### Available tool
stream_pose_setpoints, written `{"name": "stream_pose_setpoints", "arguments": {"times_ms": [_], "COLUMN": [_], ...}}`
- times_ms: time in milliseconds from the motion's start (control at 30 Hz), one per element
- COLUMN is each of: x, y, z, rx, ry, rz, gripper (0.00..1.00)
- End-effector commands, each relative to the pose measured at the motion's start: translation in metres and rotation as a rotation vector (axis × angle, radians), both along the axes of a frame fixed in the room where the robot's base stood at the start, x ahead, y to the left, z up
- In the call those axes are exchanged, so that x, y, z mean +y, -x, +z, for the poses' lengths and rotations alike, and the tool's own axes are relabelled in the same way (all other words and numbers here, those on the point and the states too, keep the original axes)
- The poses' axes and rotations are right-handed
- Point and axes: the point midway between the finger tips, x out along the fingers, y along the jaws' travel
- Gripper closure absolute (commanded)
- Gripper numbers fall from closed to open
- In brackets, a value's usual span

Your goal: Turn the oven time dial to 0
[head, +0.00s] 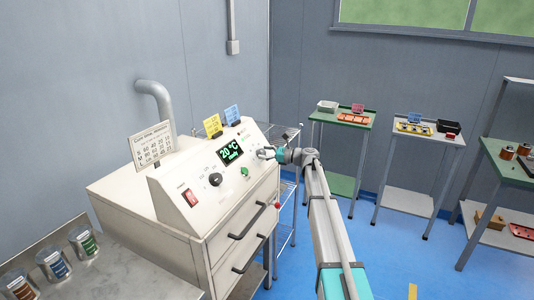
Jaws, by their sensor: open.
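The cream oven (165,200) stands at the left of the head view, its sloped control panel facing right. The panel has a lit display (231,152) reading 20 °C, a black knob (215,179), a green button (244,171) and a red switch (189,197). My gripper (264,153) is open at the right end of the panel, close to its face. I cannot make out the time dial separately; the gripper covers that part of the panel. Whether the fingers touch anything is too small to tell.
Drawer handles (247,222) stick out of the oven front, below the panel. A chart card (152,145) and yellow and blue tags (213,125) stand on top. Jars (52,262) sit on the metal bench at lower left. Side tables (343,118) stand at the back right.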

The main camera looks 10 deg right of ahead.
Motion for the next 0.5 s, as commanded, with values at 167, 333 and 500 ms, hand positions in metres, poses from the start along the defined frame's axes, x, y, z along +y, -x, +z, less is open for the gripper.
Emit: {"name": "stream_pose_setpoints", "arguments": {"times_ms": [167, 333, 500], "x": [0.0019, 0.0019, 0.0019], "y": [-0.0008, -0.0007, -0.0007], "z": [0.0000, 0.0000, 0.0000], "rx": [0.000, 0.000, 0.000], "ry": [0.000, 0.000, 0.000], "rz": [0.000, 0.000, 0.000], "gripper": [0.14, 0.16, 0.48]}}
